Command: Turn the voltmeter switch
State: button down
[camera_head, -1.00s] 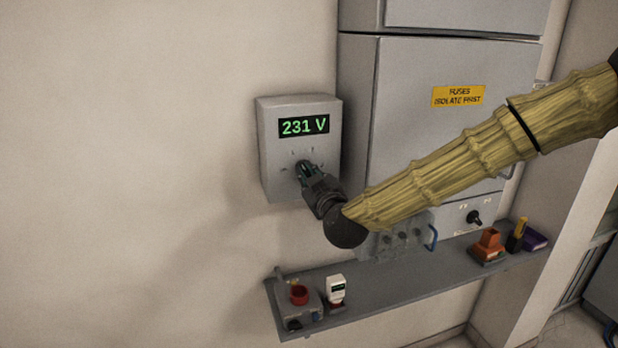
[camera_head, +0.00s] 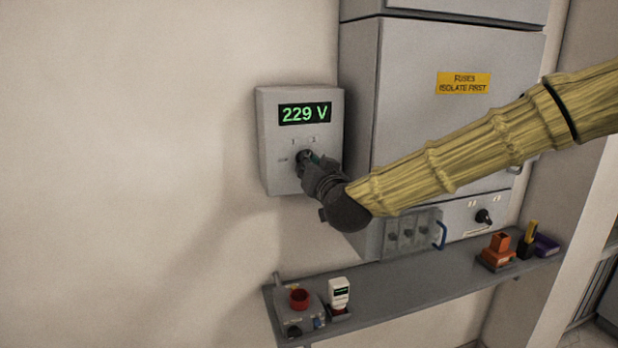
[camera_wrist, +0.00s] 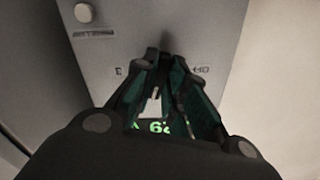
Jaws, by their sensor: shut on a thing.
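The voltmeter is a grey box (camera_head: 275,150) on the wall, with a green display (camera_head: 305,114) that reads 229 V. Its dark switch knob (camera_head: 303,157) sits below the display, among small position marks. My gripper (camera_head: 311,159) is at the front of the box, shut on the switch knob, with my wrist to the lower right. In the wrist view, my gripper's fingers (camera_wrist: 162,75) close around the knob, which they mostly hide. The box face (camera_wrist: 150,30) and part of the green digits, upside down, show there too.
A shelf (camera_head: 415,287) below carries a box with a red button (camera_head: 299,299), a white meter (camera_head: 339,292) and an orange holder (camera_head: 498,250). The wall to the left is clear.

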jog(key=shift+m+b, duration=0.8)
jog(key=shift+m, duration=0.3)
jog(key=c, duration=1.5)
grip_release()
jog(key=shift+o, duration=0.2)
jog(key=shift+s, duration=0.1)
jog(key=v, duration=1.2)
